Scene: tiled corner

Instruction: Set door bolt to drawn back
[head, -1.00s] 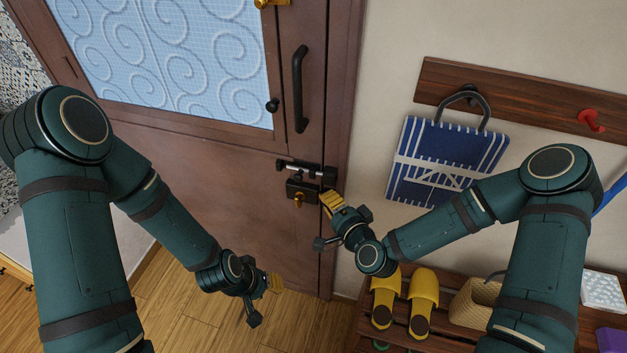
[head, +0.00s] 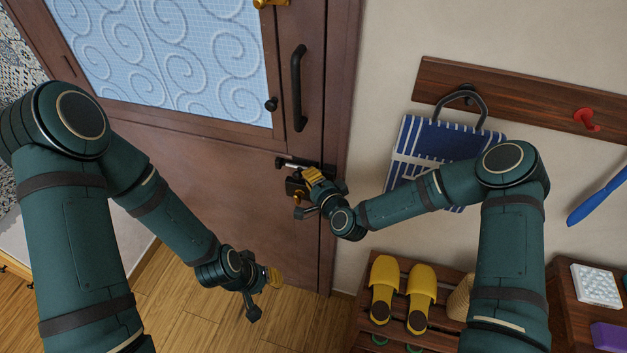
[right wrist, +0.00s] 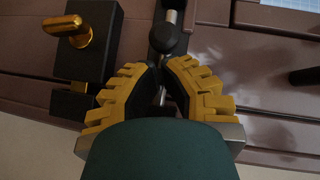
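The door bolt (head: 293,162) is a steel rod in dark fittings on the brown door, partly hidden by my right gripper (head: 309,175). In the right wrist view, the bolt's steel rod and dark round knob (right wrist: 168,39) show just beyond the yellow fingertips (right wrist: 161,68). The fingertips are close together with a narrow gap, and a dark part shows between the fingers. I cannot tell whether they touch the knob. A black lock box with a brass turn knob (right wrist: 68,29) is beside the bolt. My left gripper (head: 272,279) hangs low before the door, away from the bolt.
A black door handle (head: 299,88) is above the bolt. On the right, a blue striped bag (head: 440,138) hangs from a wooden rack (head: 520,100). Yellow slippers (head: 384,283) stand on a slatted bench below. The wood floor by the door is clear.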

